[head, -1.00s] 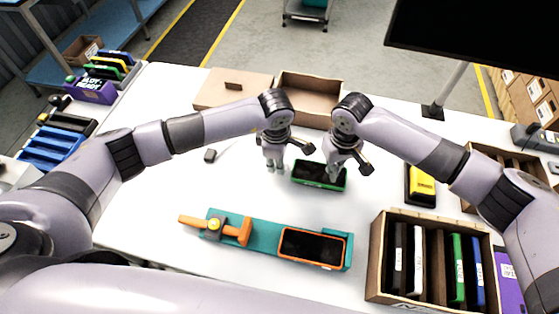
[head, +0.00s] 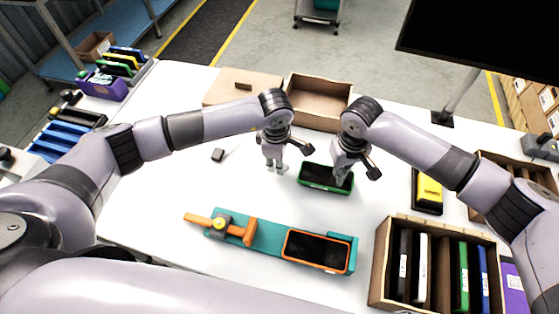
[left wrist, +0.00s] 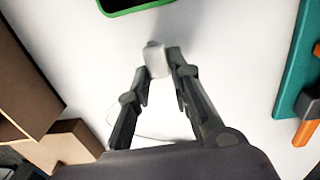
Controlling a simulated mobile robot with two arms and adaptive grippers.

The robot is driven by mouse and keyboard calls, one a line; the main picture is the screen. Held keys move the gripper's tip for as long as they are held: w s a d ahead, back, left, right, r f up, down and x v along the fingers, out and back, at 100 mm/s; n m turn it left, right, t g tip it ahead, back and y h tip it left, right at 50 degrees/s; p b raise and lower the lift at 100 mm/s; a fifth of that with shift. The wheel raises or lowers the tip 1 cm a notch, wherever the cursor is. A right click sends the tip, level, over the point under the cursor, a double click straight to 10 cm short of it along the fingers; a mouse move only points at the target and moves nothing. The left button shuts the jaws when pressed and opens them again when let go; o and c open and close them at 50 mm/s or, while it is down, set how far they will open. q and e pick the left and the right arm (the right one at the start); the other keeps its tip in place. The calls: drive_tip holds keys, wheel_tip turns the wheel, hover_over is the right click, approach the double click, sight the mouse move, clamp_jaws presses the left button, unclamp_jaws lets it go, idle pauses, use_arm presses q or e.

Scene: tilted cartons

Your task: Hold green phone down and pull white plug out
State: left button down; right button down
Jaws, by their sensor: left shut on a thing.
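The green phone (head: 324,178), dark screen up, lies flat on the white table in the head view. Its green edge also shows at the top of the left wrist view (left wrist: 136,6). My left gripper (head: 276,168) is left of the phone, low over the table. In the left wrist view its fingers (left wrist: 158,72) are shut on the white plug (left wrist: 155,58). Bare table shows between plug and phone, so they are apart. My right gripper (head: 343,177) is at the phone's right end, fingertips down on or just over it; its finger gap is hidden.
A teal board (head: 270,246) with an orange-framed device (head: 317,251) and an orange clamp lies in front. An open carton (head: 318,100) stands behind, a slotted wooden box (head: 378,270) front right, a yellow device (head: 428,188) right.

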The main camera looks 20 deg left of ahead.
use_arm(q)
drive_tip(key=shift+a, duration=0.3)
use_arm(e)
drive_tip(key=shift+s+f, duration=0.1)
use_arm(q)
drive_tip(key=shift+a, duration=0.65)
